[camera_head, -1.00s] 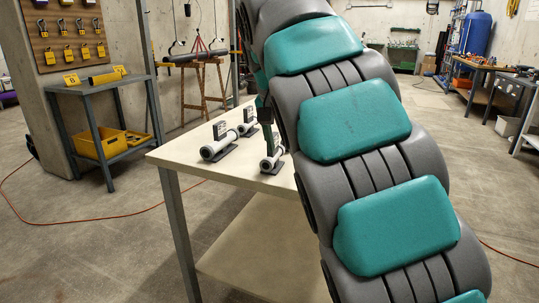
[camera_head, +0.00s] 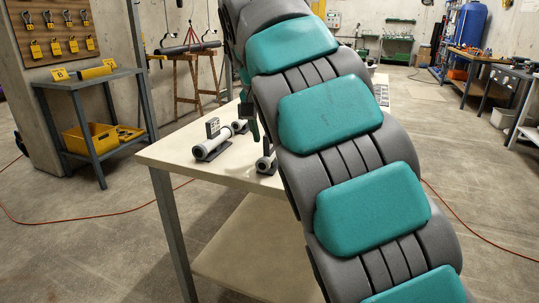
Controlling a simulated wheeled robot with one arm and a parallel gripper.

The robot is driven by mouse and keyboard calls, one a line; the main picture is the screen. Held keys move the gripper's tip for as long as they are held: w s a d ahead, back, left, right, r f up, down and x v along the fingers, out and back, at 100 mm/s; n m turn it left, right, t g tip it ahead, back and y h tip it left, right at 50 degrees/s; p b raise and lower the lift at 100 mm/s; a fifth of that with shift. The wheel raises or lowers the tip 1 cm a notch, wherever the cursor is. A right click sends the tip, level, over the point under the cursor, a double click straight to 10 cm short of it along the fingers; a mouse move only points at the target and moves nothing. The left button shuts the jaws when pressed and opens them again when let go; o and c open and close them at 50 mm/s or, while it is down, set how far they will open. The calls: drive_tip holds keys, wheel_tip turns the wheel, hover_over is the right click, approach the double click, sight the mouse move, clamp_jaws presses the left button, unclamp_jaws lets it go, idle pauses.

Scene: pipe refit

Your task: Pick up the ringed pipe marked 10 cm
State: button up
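Several short grey-white pipes lie on dark holders on the pale table (camera_head: 170,152), each with a small dark label plate where it can be seen. One pipe (camera_head: 212,146) is at the left and another (camera_head: 240,127) is behind it. A third pipe (camera_head: 265,164) is at the front right, partly covered by my arm. The markings are too small to read, so I cannot tell which pipe is the ringed 10 cm one. My gripper (camera_head: 252,125) shows only as a dark and green part above the table, between the rear and front pipes. Its fingers and anything between them are mostly hidden.
My arm hides the right part of the table. A shelf cart (camera_head: 92,83) with yellow bins (camera_head: 90,138) stands at the left. A trestle (camera_head: 190,75) stands behind. An orange cable (camera_head: 100,221) lies on the floor.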

sight(271, 151)
drive_tip(key=shift+p+x, duration=0.35)
drive_tip(key=shift+x, duration=2.6)
drive_tip(key=shift+a, duration=0.15)
drive_tip(key=shift+c, duration=0.3)
clamp_jaws()
